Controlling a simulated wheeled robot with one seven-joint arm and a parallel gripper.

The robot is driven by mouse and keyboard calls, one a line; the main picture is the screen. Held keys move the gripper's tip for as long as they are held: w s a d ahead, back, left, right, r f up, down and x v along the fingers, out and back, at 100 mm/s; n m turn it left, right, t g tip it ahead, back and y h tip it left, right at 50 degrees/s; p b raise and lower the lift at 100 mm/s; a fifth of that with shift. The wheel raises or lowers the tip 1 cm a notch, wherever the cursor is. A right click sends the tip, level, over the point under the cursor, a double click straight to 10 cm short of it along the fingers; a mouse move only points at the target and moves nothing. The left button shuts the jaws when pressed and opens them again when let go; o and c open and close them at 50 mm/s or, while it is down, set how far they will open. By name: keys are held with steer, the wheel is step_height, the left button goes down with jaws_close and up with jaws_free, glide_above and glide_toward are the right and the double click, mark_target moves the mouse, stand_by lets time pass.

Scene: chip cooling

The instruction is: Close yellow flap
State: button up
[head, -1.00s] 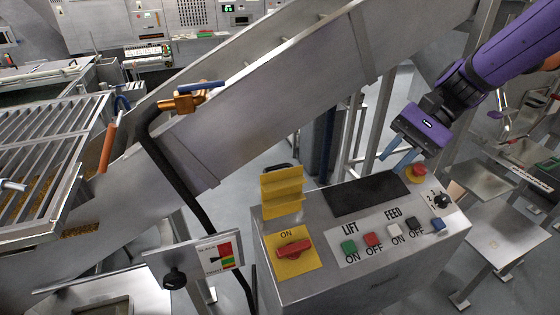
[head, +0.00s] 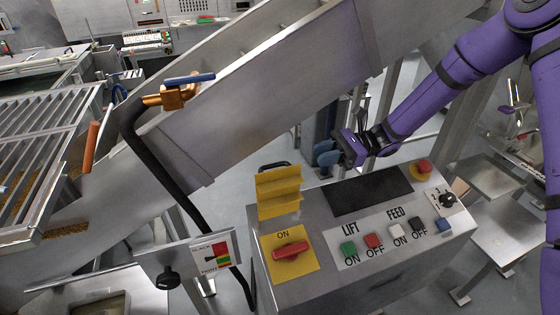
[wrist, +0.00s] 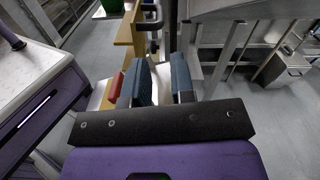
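The yellow flap (head: 279,190) stands raised and roughly upright at the back left of the control box (head: 375,277). Below it, a red rotary switch (head: 291,250) sits on a yellow plate marked ON. My gripper (head: 327,154) is above the back of the box, to the right of the flap and apart from it. In the wrist view, my gripper's two blue fingers (wrist: 161,84) are parted with nothing between them. The flap's tan-yellow edge (wrist: 125,50) shows beyond the left finger, and the red switch (wrist: 116,87) lies beside that finger.
A black handle (head: 276,167) rises behind the flap. LIFT and FEED buttons and a red emergency stop (head: 424,167) are on the box top. A steel chute (head: 250,95) slopes behind, with a brass valve (head: 177,96) and a black hose at left.

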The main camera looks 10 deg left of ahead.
mark_target(282, 162)
steer(key=x, duration=1)
steer(key=shift+s+a, duration=0.2)
steer(key=shift+a, duration=0.15)
jaws_close()
